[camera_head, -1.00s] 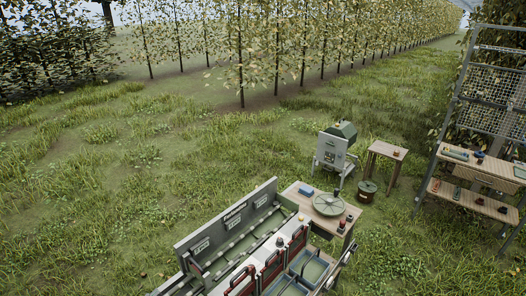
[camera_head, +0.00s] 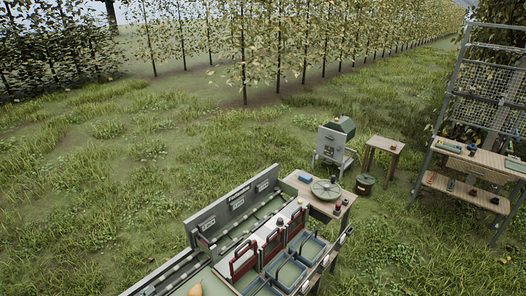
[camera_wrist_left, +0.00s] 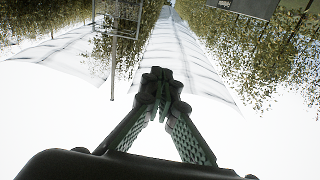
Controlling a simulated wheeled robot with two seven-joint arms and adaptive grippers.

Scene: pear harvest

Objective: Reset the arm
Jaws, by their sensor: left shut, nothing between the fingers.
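My left gripper (camera_wrist_left: 161,78) shows in the left wrist view with its two green-padded fingers brought together at the tips. It is shut and nothing shows between the fingers. It points out over a bright, pale background with tree rows at the top. I cannot make out either gripper in the head view. My right gripper is in neither view.
A grey sorting bench (camera_head: 234,207) with red-framed gates and blue trays (camera_head: 290,272) fills the bottom middle. A yellow-orange, pear-like thing (camera_head: 195,290) shows at the bottom edge. A wooden table (camera_head: 318,205), stool (camera_head: 385,146) and rack (camera_head: 470,185) stand right. Open grass lies left.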

